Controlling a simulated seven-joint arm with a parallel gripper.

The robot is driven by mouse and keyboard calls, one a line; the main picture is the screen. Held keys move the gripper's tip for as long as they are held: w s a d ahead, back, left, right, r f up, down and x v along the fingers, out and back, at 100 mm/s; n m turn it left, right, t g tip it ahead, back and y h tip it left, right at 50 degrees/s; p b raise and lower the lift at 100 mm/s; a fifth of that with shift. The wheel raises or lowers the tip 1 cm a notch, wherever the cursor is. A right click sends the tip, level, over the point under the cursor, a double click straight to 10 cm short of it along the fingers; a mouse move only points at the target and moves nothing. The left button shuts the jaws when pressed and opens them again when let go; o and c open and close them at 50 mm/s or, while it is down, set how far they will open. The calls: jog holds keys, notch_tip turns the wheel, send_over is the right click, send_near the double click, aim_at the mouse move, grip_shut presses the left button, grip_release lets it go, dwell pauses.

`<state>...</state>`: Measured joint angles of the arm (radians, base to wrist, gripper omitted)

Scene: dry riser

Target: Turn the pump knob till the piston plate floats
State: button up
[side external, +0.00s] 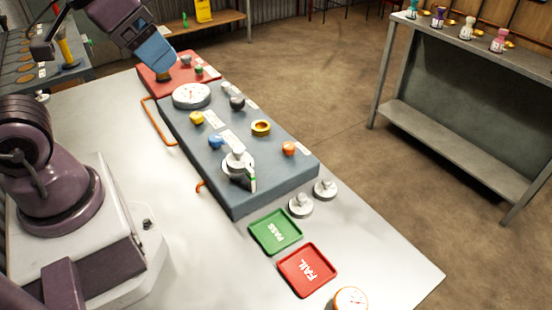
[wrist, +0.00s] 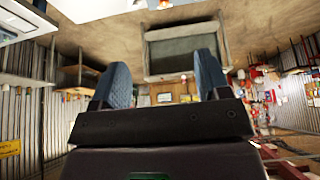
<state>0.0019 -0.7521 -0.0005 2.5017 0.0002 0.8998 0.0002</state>
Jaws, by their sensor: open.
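My gripper (side external: 160,60) is over the back left end of the bench, above a red block (side external: 207,84) that carries small knobs. A brass-coloured part (side external: 163,78) shows just below the fingers; I cannot tell whether they touch it. In the wrist view the two blue fingers (wrist: 162,82) stand wide apart with nothing between them. A blue-grey panel (side external: 262,188) carries a round white dial (side external: 191,96), a yellow knob (side external: 197,118), a black knob (side external: 237,102), a brass ring (side external: 261,128) and a lever valve (side external: 238,162). I cannot tell which is the pump knob or piston plate.
Near the panel's front lie two metal discs (side external: 301,205), a green PASS tray (side external: 275,232), a red FAIL tray (side external: 307,270) and a small gauge (side external: 350,299). An orange pipe (side external: 157,122) runs along the panel's left side.

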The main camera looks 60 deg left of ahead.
dwell(0.5)
jog(key=n+g, duration=0.6)
jog(key=n, duration=0.3)
send_near(237, 99)
notch_tip(237, 99, down, 10)
jog(key=shift+s+r, duration=0.15)
